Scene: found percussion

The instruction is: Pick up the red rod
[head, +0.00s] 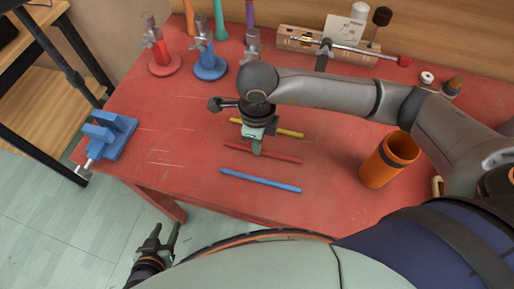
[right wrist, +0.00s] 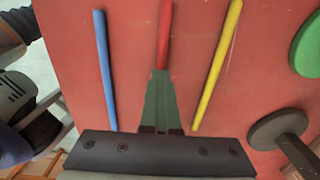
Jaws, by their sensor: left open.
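The red rod (head: 280,156) lies on the red table between a yellow rod (head: 285,133) and a blue rod (head: 260,180). My right gripper (head: 256,150) points down at the red rod's middle, its narrow fingers close together on it. In the right wrist view the red rod (right wrist: 165,35) runs into the fingertips (right wrist: 160,72), and the fingers hide the rest of it. Whether the rod is clear of the tabletop cannot be told. My left gripper (head: 160,240) is open and empty, low beside the table's front edge.
A blue vise (head: 105,138) sits at the table's left corner. Red (head: 158,50) and blue (head: 208,62) clamp stands are at the back left. An orange cup (head: 388,160) stands on the right. A wooden block with a mallet (head: 350,50) lies at the back.

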